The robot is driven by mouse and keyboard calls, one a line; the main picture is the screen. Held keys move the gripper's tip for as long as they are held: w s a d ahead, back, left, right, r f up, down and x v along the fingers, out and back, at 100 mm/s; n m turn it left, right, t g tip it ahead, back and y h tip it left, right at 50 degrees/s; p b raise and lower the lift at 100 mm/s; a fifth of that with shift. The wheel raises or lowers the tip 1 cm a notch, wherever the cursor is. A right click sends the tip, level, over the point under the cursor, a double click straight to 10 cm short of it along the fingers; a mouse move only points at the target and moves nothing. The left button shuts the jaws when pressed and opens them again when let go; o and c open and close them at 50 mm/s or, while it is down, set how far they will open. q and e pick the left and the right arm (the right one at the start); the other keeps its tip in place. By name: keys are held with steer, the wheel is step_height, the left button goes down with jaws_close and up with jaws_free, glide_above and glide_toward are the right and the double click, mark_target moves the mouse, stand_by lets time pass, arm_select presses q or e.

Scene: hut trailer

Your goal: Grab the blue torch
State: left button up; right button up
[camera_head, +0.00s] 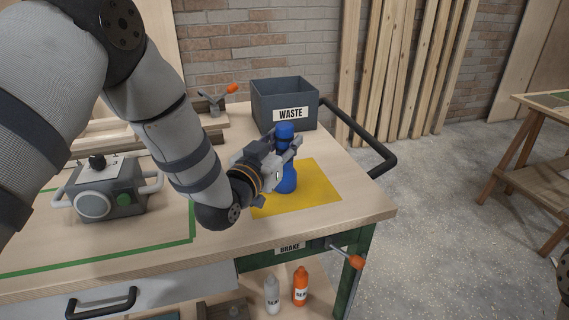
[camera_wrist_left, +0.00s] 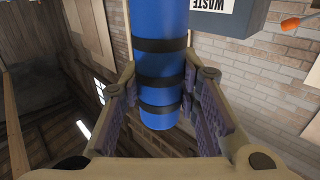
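The blue torch (camera_head: 288,181) stands upright on a yellow mat (camera_head: 322,189) at the workbench's right end. My left gripper (camera_head: 287,150) is at its middle, with a finger on either side, and hides part of its body. In the left wrist view the torch (camera_wrist_left: 162,65), blue with black bands, lies between the two fingers (camera_wrist_left: 161,95). The fingertips are very close to its sides; whether they press on it I cannot tell.
A grey WASTE bin (camera_head: 291,105) stands just behind the torch. A grey device with a green button (camera_head: 103,188) sits at left. A black rail (camera_head: 357,132) runs along the bench's right end. White and orange bottles (camera_head: 300,286) stand on the lower shelf.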

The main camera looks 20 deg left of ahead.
arm_select(q)
jaws_close()
